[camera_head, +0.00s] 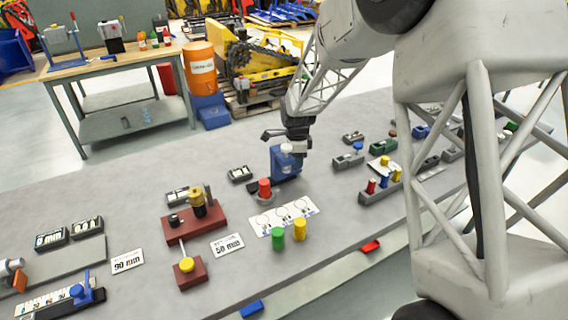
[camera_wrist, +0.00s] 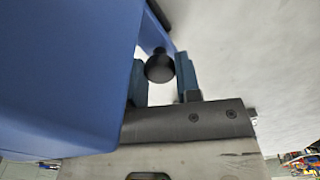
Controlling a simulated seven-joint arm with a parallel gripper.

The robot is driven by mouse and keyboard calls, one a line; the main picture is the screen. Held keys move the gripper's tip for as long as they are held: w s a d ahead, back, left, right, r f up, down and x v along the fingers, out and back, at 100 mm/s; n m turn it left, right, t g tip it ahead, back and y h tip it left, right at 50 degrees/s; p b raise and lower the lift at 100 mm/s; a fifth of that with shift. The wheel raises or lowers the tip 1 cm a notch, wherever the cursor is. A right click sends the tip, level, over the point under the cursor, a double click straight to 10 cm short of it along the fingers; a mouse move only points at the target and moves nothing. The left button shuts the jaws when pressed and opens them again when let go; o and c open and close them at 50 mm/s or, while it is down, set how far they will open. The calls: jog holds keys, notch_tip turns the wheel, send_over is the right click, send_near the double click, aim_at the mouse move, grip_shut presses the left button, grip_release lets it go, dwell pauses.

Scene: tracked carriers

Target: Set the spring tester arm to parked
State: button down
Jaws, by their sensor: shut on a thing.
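A blue upright device (camera_head: 287,166) stands near the middle of the grey bench, right under my gripper (camera_head: 297,136); I take it for the spring tester. In the wrist view its large blue body (camera_wrist: 60,75) fills the left side. My gripper also shows in the wrist view (camera_wrist: 161,75), its two blue-grey fingers shut on a round black knob (camera_wrist: 160,67). The knob sits on a short blue piece beside the body. My wrist and the blue body hide most of the arm in the head view, and its exact setting cannot be told.
A red cylinder (camera_head: 264,187) stands just left of the blue device. Green (camera_head: 278,238) and yellow (camera_head: 299,229) cylinders stand in front, by a white marked card (camera_head: 283,216). A dark red fixture (camera_head: 194,222) is left, and a grey block (camera_head: 381,188) with colored pegs is right.

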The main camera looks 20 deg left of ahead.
jog(key=shift+w+d, duration=1.05)
jog(key=shift+d, duration=0.05)
jog(key=c, duration=0.8)
grip_release()
jog(key=shift+r, duration=0.1)
notch_tip(320, 180, up, 8)
jog(key=shift+f, duration=0.2)
